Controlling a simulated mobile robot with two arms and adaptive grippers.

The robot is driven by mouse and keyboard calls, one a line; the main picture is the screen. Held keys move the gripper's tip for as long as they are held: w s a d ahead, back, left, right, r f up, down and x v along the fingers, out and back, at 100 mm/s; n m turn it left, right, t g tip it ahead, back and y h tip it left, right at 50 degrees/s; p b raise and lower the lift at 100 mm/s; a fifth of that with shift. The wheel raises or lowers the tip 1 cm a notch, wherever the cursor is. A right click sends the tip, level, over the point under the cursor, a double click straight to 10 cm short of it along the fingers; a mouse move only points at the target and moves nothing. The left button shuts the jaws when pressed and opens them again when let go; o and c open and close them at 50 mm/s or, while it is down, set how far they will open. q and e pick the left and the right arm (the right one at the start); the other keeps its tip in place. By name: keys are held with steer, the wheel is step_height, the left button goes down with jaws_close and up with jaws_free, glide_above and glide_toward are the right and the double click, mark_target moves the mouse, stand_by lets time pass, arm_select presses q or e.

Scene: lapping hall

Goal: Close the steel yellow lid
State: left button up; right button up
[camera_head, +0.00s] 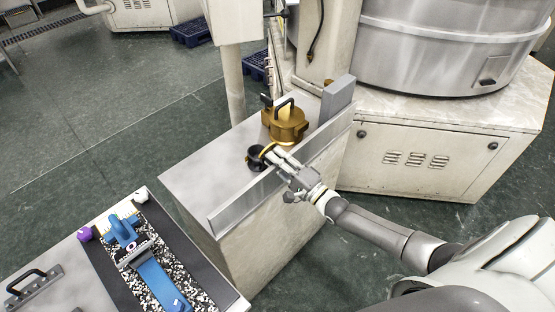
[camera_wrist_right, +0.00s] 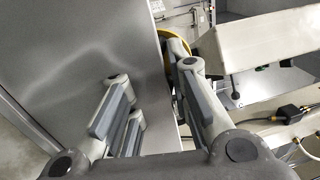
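A small black round pot (camera_head: 256,160) is on the grey steel cabinet top (camera_head: 205,172). A yellow-edged round lid (camera_head: 267,149) shows tilted up at its right side, partly hidden by my right gripper (camera_head: 277,156). The gripper reaches in over the cabinet's raised front plate, its fingertips close beside the lid. In the right wrist view the fingers (camera_wrist_right: 150,70) are spread with nothing between them. A yellow curved edge (camera_wrist_right: 169,70) shows behind the finger on the picture's right; contact cannot be told. My left gripper is not in view.
A brass-coloured block with a black handle (camera_head: 285,122) stands behind the pot. A raised steel plate (camera_head: 262,190) runs along the cabinet's front. A large machine (camera_head: 425,150) stands right. A bench with blue tools (camera_head: 160,283) is at lower left.

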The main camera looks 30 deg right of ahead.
steer(key=shift+f, duration=0.1)
jaws_close()
steer(key=shift+f, duration=0.1)
